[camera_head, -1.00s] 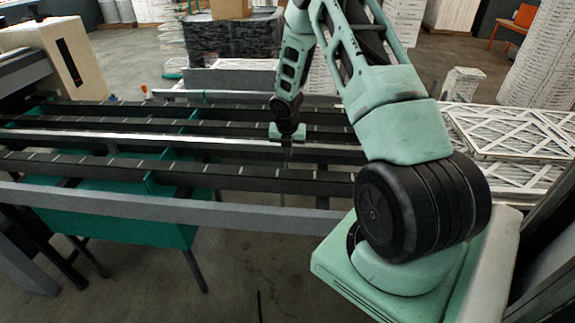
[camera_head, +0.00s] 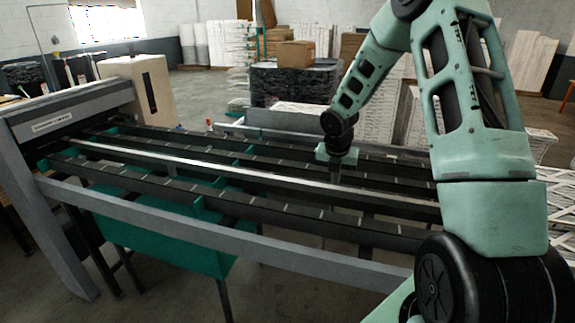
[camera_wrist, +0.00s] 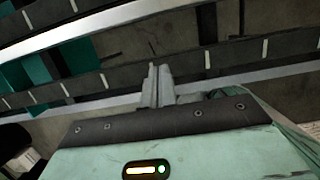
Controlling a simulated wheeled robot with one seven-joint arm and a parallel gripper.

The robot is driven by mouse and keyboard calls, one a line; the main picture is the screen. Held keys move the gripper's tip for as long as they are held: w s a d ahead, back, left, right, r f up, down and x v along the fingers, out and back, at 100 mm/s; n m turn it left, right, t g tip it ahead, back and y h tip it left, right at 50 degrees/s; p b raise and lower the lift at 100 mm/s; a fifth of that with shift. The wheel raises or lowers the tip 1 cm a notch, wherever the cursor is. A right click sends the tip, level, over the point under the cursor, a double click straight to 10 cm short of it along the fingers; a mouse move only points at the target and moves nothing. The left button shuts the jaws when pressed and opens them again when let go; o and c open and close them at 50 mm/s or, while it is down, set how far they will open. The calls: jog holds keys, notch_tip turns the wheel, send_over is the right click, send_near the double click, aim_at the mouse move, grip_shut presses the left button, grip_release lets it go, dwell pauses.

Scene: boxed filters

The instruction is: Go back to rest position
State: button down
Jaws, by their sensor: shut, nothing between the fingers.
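My gripper (camera_head: 335,174) hangs at the end of my green arm, pointing down over the conveyor rails (camera_head: 240,176). In the wrist view my gripper (camera_wrist: 153,72) shows its two fingers together with nothing between them. The dark rails (camera_wrist: 200,55) and a pale metal rail lie beyond the fingertips. No filter or box is held. How far the fingertips are from the rails is hard to tell.
A grey machine with a beige box (camera_head: 140,90) stands at the conveyor's left end. A green panel (camera_head: 160,240) hangs under the rails. Cardboard boxes (camera_head: 295,54) sit on a dark wrapped stack behind. White lattice filters (camera_head: 562,200) lie at the right edge.

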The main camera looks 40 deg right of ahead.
jog(key=s+a+r+m+y+b, duration=0.1)
jog(key=s+a+m+b, duration=0.25)
jog(key=a, duration=1.05)
jog(key=s+a+r+m+y+b, duration=0.1)
jog(key=s+a+m+b, duration=0.3)
jog(key=a, duration=1)
jog(key=s+a+m+b, duration=0.1)
jog(key=s+a+m, duration=0.4)
jog(key=s, duration=0.5)
jog(key=s+a+m+g+b, duration=0.1)
jog(key=s+a+m, duration=0.4)
jog(key=s+a, duration=0.3)
jog(key=shift+s+a+f+g+y, duration=0.3)
jog(key=shift+s+f+y, duration=0.1)
jog(key=shift+s, duration=0.5)
jog(key=shift+w, duration=0.1)
